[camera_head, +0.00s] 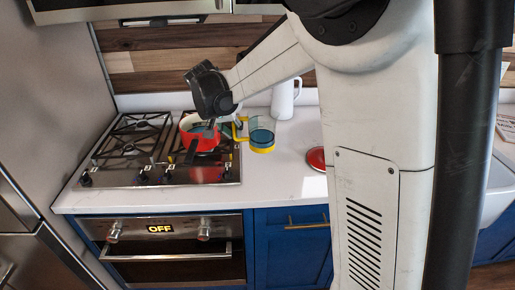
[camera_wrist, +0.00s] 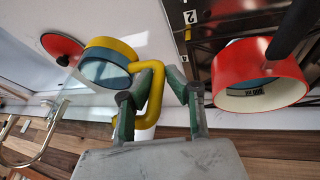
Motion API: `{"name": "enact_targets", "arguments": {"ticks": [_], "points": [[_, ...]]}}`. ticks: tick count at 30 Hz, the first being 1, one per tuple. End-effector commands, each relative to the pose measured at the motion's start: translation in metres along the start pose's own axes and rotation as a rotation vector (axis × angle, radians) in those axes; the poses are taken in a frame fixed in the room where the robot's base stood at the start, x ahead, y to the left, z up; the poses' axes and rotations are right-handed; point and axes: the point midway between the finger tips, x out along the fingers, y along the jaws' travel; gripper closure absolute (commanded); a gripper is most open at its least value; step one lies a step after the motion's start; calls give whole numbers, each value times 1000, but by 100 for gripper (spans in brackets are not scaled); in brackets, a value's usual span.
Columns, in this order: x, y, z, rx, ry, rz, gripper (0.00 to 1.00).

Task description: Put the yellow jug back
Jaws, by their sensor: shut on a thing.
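The yellow jug (camera_head: 261,137) has a clear body with blue content, a yellow base and a yellow handle. In the head view it is upright at the right side of the stove, over the white counter; I cannot tell whether its base touches the counter. In the wrist view the jug (camera_wrist: 104,65) is left of my fingers. My gripper (camera_wrist: 157,82) is shut on its yellow handle. In the head view my gripper (camera_head: 222,126) is partly hidden by the wrist and reaches over the red pot (camera_head: 199,134); the pot also shows in the wrist view (camera_wrist: 240,80).
The red pot stands on the gas stove (camera_head: 130,152), close left of the jug. A white pitcher (camera_head: 284,100) stands behind the jug. A red lid (camera_head: 317,158) lies on the counter (camera_head: 285,180) to the right. Clear counter lies in front of the jug.

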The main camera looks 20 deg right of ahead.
Motion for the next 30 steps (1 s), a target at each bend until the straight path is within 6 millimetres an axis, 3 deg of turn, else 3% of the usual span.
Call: {"name": "enact_targets", "arguments": {"ticks": [16,23,30], "points": [[93,27,-55,0,1,0,100],[105,29,-60,-2,1,-1,100],[128,24,-50,-2,1,-1,100]]}}
